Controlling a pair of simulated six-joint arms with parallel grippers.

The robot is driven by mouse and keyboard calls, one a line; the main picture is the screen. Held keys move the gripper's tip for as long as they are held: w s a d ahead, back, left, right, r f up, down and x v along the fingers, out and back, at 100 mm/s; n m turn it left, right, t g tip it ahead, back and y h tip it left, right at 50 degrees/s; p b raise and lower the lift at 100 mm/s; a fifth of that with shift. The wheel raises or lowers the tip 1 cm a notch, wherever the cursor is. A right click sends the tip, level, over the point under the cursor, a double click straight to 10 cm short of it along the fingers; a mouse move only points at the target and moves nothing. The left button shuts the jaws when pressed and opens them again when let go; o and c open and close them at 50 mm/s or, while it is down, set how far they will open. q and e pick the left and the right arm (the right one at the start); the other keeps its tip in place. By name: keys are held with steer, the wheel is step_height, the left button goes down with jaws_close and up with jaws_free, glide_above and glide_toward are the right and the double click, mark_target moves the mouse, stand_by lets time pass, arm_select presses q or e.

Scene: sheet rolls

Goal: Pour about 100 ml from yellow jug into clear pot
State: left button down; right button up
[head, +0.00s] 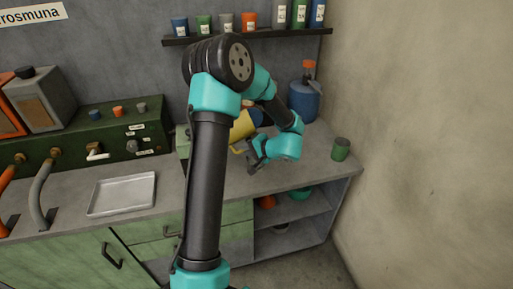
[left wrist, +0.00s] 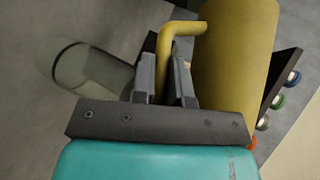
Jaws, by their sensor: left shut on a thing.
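The yellow jug (head: 242,127) is partly hidden behind my arm in the head view. In the left wrist view its body (left wrist: 238,50) fills the upper right, with its bent handle at my fingers. My left gripper (head: 254,154) is shut on this handle; it also shows in the left wrist view (left wrist: 170,75). The jug looks tilted in the head view, but I cannot tell how far. The clear pot (left wrist: 88,70) is left of the gripper in the left wrist view, apart from it. I cannot make out the pot in the head view. No liquid stream shows.
A blue canister (head: 305,100) and a green cup (head: 341,149) stand on the counter to the right. A shelf (head: 262,36) with several small containers is on the wall. A metal tray (head: 123,195) and a green panel (head: 110,130) are at left. The counter's right front is clear.

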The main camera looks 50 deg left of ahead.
arm_select(q)
steer(key=shift+s+a+f+m+g+y, duration=0.15)
steer(key=shift+s+f+m+g+y, duration=0.1)
steer(key=shift+f+m+g+y, duration=0.2)
stand_by(0.5)
steer(key=shift+s+a+r+y, duration=0.1)
steer(key=shift+s+a+y, duration=0.15)
steer(key=shift+s, duration=0.25)
stand_by(0.4)
steer(key=shift+s+r+m+g+y, duration=0.15)
steer(key=shift+r+m+g+y, duration=0.1)
steer(key=shift+m+g+y, duration=0.1)
stand_by(1.4)
steer(key=shift+w+d+f+n+t+h, duration=0.1)
steer(key=shift+w+f+n+t+h, duration=0.25)
steer(key=shift+h, duration=0.2)
steer(key=shift+w+r+n+t+h, duration=0.1)
steer(key=shift+r+n+t+h, duration=0.2)
steer(key=shift+r+n, duration=0.1)
steer(key=shift+d+r+n+t+h, duration=0.1)
steer(key=shift+r+n+t+h, duration=0.15)
steer(key=shift+r+t+h, duration=0.1)
steer(key=shift+w+d+r+h, duration=0.1)
steer(key=shift+w+h, duration=0.05)
steer(key=shift+h, duration=0.1)
steer(key=shift+w+t, duration=0.1)
steer(key=shift+t, duration=0.2)
